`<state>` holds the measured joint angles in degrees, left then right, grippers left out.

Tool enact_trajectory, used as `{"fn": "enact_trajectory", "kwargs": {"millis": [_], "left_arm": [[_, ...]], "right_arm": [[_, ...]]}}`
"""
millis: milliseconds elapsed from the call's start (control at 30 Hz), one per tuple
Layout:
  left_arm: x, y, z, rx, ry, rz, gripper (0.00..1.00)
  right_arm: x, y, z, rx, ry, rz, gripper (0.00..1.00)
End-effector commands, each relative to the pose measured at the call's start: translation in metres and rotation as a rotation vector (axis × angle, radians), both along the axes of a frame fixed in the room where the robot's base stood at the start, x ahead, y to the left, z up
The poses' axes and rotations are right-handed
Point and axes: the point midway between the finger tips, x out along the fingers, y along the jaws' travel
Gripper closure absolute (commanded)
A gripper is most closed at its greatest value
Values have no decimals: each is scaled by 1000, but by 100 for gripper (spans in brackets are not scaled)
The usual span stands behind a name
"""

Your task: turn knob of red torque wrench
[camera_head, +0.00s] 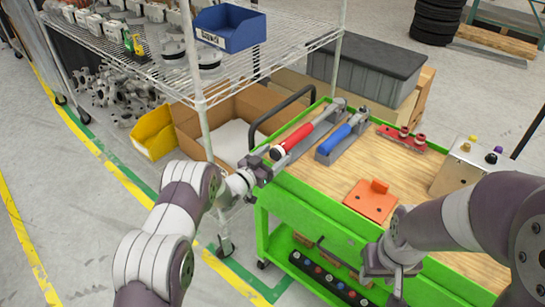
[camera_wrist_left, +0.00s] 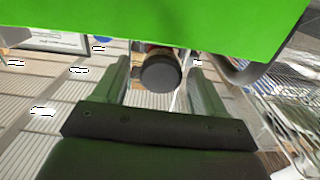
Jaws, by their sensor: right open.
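The red torque wrench (camera_head: 303,136) lies in a grey holder on the left part of the green cart's wooden top. Its handle end with the knob points toward my left gripper (camera_head: 266,162). In the left wrist view the knob (camera_wrist_left: 160,74) is a dark round end between the two fingers. The fingers stand apart on either side of it, with gaps showing, so my left gripper looks open around the knob and not closed on it. My right gripper (camera_head: 385,272) is at the cart's front edge, away from the wrench, open; its fingertips are partly hidden.
A blue torque wrench (camera_head: 337,140) lies right beside the red one. An orange block (camera_head: 371,201), a red fixture (camera_head: 402,138) and a metal box with knobs (camera_head: 468,167) are also on the cart (camera_head: 320,215). A wire shelf (camera_head: 285,40) with a blue bin (camera_head: 230,27) stands at the left.

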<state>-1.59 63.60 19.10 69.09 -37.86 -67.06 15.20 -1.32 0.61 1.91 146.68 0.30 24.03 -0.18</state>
Motion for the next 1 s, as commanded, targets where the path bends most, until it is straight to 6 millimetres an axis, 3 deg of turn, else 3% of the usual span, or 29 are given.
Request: {"fn": "enact_trajectory", "kwargs": {"millis": [33, 167, 467, 1000], "left_arm": [[0, 0, 0, 0, 0, 0, 44], [0, 0, 0, 0, 0, 0, 84], [0, 0, -2, 26, -19, 0, 84], [0, 0, -4, 316, -231, 1, 84]], "right_arm": [[0, 0, 0, 0, 0, 0, 57], [0, 0, 0, 0, 0, 0, 57], [0, 0, -5, 0, 0, 0, 57], [0, 0, -45, 0, 0, 0, 57]]}}
